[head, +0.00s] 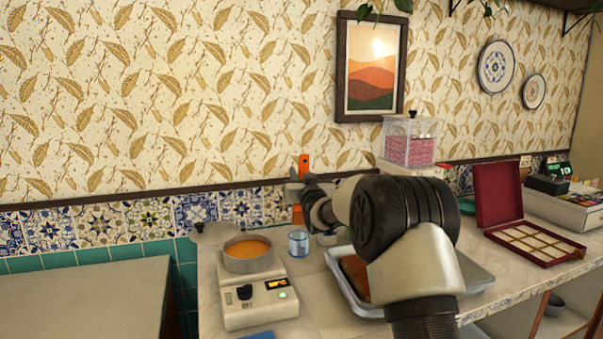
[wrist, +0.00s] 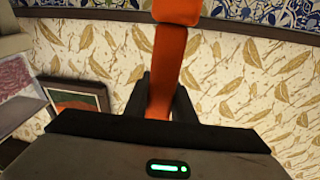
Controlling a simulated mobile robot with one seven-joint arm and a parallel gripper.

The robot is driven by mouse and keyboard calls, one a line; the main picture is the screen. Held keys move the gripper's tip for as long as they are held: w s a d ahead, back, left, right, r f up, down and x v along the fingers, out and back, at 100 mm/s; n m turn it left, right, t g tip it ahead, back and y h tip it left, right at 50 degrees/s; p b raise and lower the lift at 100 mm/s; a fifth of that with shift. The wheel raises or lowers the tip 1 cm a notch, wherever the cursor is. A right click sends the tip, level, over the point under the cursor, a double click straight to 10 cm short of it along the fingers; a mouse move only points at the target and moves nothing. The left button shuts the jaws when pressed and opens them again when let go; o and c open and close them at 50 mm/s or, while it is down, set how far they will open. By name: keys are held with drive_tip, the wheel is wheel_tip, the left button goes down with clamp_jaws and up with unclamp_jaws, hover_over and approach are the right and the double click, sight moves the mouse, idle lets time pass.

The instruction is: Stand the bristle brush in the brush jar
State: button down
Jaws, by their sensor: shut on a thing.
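My gripper (head: 299,190) is raised above the counter and shut on an orange brush (head: 304,167). The brush sticks out above and below the jaws in the head view, close to upright. In the wrist view, the orange handle (wrist: 166,60) runs up from between the two dark fingers (wrist: 166,100). I cannot make out the bristles. A small clear blue jar (head: 298,243) stands on the counter below the gripper, apart from the brush. It looks empty. My arm hides part of the counter to its right.
A white appliance (head: 258,304) with a round pan of orange contents (head: 248,258) stands left of the jar. A pale tray (head: 478,276) with a brown item (head: 354,277) is at the right. A red box (head: 535,244) lies farther right. Bare counter (head: 322,310) shows in front of the jar.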

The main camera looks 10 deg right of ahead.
wheel_tip(320, 180, down, 8)
drive_tip(key=b, duration=0.3)
drive_tip(key=shift+f, duration=0.25)
idle(0.3)
drive_tip(key=c, duration=1.4)
unclamp_jaws()
drive_tip(key=s+d+f+p, duration=0.1)
drive_tip(key=s+f, duration=0.1)
drive_tip(key=s, duration=1.5)
drive_tip(key=shift+s+d+p, duration=0.15)
drive_tip(key=shift+d+p, duration=0.05)
drive_tip(key=shift+p, duration=0.1)
